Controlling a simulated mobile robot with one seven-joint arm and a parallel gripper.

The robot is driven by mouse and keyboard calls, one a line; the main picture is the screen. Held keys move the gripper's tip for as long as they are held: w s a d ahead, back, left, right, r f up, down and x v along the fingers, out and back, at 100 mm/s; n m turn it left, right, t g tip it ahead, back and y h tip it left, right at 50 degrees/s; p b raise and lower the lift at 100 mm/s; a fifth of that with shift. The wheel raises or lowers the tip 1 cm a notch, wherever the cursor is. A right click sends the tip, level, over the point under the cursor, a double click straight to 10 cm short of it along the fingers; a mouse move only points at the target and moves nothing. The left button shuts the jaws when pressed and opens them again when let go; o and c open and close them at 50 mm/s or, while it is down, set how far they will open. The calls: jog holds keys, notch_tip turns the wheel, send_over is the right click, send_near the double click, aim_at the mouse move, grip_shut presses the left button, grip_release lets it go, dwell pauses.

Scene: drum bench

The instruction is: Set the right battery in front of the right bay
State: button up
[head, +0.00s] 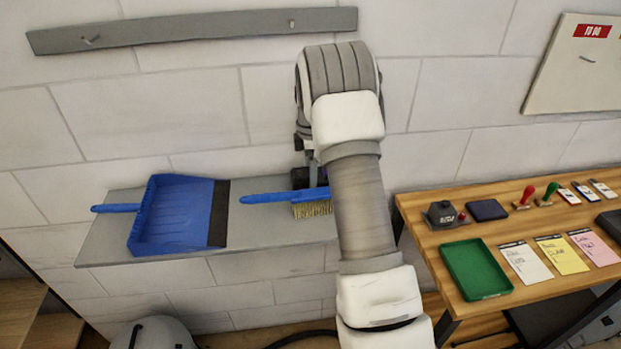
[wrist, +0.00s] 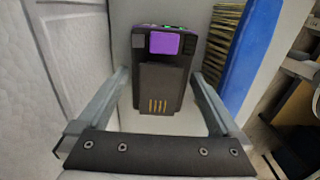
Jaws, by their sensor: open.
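A black battery (wrist: 160,88) with a purple block, a green-lit top and several gold contacts stands upright in the wrist view. My gripper (wrist: 160,100) is open, with one finger on each side of the battery; I cannot tell whether either touches it. In the head view my arm reaches to the wall shelf (head: 105,247) and hides most of the gripper. A dark shape behind the brush there is too covered to name. Only one battery shows clearly, and I cannot tell which one it is. No bay can be made out.
A blue brush (head: 277,197) lies on the shelf, close to the right finger in the wrist view (wrist: 250,50). A blue dustpan (head: 175,215) lies at the shelf's left. A wooden bench (head: 415,213) at right carries a green tray (head: 475,270), cards and stamps.

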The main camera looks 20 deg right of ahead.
jog(key=shift+f, duration=0.2)
grip_shut()
jog(key=shift+r, duration=0.1)
jog(key=shift+r, duration=0.15)
dwell(0.3)
